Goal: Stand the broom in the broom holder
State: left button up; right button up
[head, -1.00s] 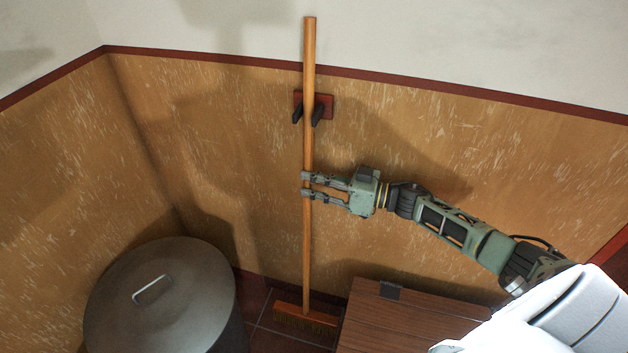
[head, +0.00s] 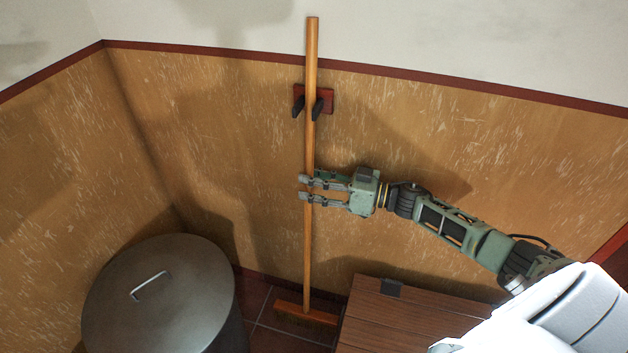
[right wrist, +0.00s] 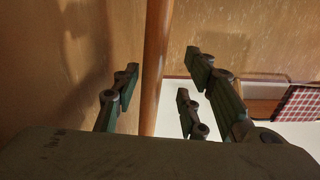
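The broom (head: 308,245) stands nearly upright against the wall, its brush head down at the tiled floor. Its wooden handle passes between the two dark prongs of the red broom holder (head: 327,95) on the wall. My right gripper (head: 306,188) is at the handle below the holder, its fingers reaching across it. In the right wrist view, the handle (right wrist: 156,60) runs between the spread fingers with visible gaps on both sides, so the gripper is open around it. My left gripper is not in view.
A grey lidded metal bin (head: 190,300) stands at the lower left. A wooden box or bench (head: 385,320) stands right of the brush head. In the right wrist view, a red checked item (right wrist: 300,105) lies at the right edge.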

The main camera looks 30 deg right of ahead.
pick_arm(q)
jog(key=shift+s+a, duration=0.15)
pick_arm(e)
jog(key=v, duration=0.8)
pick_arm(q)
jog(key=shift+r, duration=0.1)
pick_arm(e)
jog(key=shift+r, duration=0.1)
dwell(0.8)
